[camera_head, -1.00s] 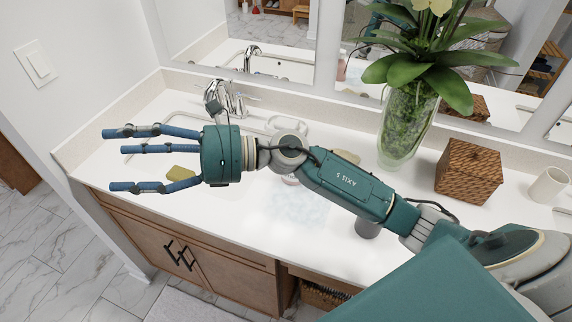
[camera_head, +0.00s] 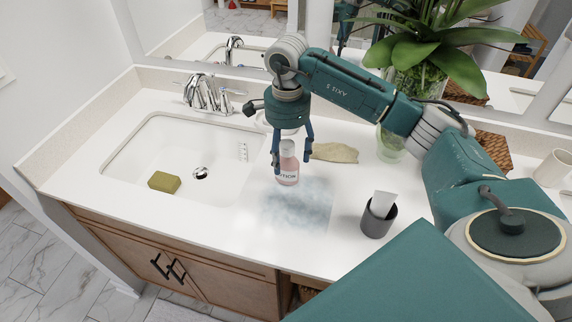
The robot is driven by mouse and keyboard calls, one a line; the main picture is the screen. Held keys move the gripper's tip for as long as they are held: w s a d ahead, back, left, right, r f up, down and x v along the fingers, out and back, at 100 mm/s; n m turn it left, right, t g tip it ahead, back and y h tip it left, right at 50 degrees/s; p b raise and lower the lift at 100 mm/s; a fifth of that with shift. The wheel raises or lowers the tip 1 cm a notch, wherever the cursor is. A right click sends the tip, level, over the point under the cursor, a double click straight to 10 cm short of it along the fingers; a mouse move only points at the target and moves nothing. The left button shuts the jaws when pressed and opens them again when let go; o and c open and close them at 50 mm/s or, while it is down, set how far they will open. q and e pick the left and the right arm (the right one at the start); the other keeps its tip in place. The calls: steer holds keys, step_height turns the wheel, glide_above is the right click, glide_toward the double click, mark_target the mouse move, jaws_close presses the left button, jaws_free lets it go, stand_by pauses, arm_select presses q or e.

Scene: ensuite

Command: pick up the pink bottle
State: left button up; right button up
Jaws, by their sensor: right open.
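The pink bottle (camera_head: 288,172) is a small lotion bottle with a white label. It stands upright on the white counter, right of the sink. My right gripper (camera_head: 291,160) points down over it from above. Its blue fingers are open, with one on the left side of the bottle and one on the right. I cannot tell whether the fingers touch it. The top of the bottle is partly hidden by the gripper. My left gripper does not show.
A beige cloth or dish (camera_head: 336,153) lies right of the bottle. A dark cup with a white tube (camera_head: 378,217) stands nearer me. A plant vase (camera_head: 392,142) and woven box (camera_head: 494,150) stand at right.

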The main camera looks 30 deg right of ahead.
mark_target(287, 171)
steer(key=shift+s+f, duration=0.15)
steer(key=shift+f, duration=0.55)
steer(key=shift+f+p, duration=0.4)
steer(key=shift+p, duration=0.05)
step_height(287, 171, down, 4)
steer(key=shift+a+r+p, duration=0.1)
steer(key=shift+r+p, duration=0.05)
steer(key=shift+p, duration=0.7)
steer(key=shift+f, duration=0.45)
steer(key=shift+c, duration=0.3)
steer(key=shift+r, duration=0.1)
jaws_close()
